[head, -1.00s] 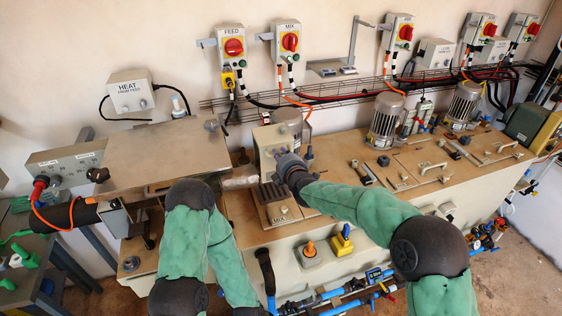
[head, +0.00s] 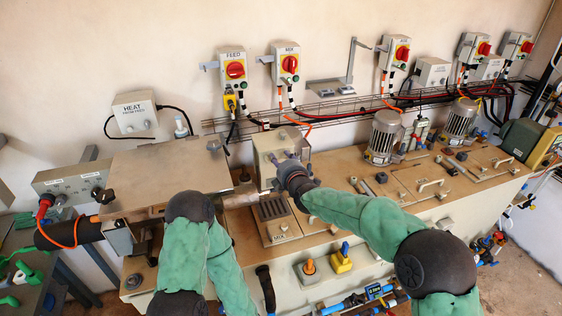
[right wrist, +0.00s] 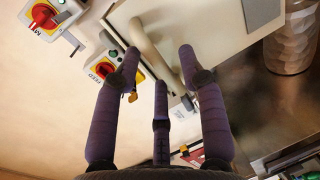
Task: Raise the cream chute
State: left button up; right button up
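I take the cream chute to be the cream metal box (head: 266,146) standing on the brown bench top in the middle of the head view. In the right wrist view its cream panel (right wrist: 205,25) shows at the top, with a curved tubular handle (right wrist: 143,42). My right gripper (head: 282,163) is at the front right of this box. In the right wrist view its three dark fingers (right wrist: 158,65) are spread, with the handle beyond and between the tips. I cannot tell whether they touch it. My left arm shows in the head view, but its gripper is not in view.
A flat metal cover (head: 165,178) lies left of the box. A slotted brown plate (head: 272,219) marked MIX is in front of it. Red rotary switches (head: 235,70) and a wire tray (head: 335,108) line the wall. Grey motors (head: 383,137) stand to the right.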

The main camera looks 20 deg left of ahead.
jog(key=shift+s+f, duration=0.15)
jog(key=v, duration=1.1)
jog(key=shift+s+d+r, duration=0.2)
jog(key=shift+s+d, duration=0.05)
jog(key=shift+s, duration=0.05)
jog(key=s+d+f+m+g+h, duration=0.15)
jog(key=d+f+m, duration=0.3)
jog(key=f, duration=0.55)
jog(key=s+d+f+m+g+h+b, duration=0.1)
jog(key=s+d+f+m+g, duration=0.25)
jog(key=f, duration=0.65)
jog(key=s+d+f+m+g+h, duration=0.15)
jog(key=d+f+m, duration=0.35)
jog(key=f, duration=0.5)
jog(key=s+d+f+m+g, duration=0.2)
jog(key=s+d+f+m, duration=0.1)
jog(key=s+f, duration=0.3)
jog(key=s+d+f+m+g, duration=0.2)
jog(key=s+d+f+m, duration=0.2)
jog(key=s, duration=0.6)
jog(key=s+d+f+m+g+b, duration=0.1)
jog(key=s+d+f+m+g, duration=0.1)
jog(key=s+f+m, duration=0.5)
jog(key=shift+s+d+f+h, duration=0.3)
jog(key=shift+s+d+h, duration=0.1)
jog(key=shift+s+d, duration=0.5)
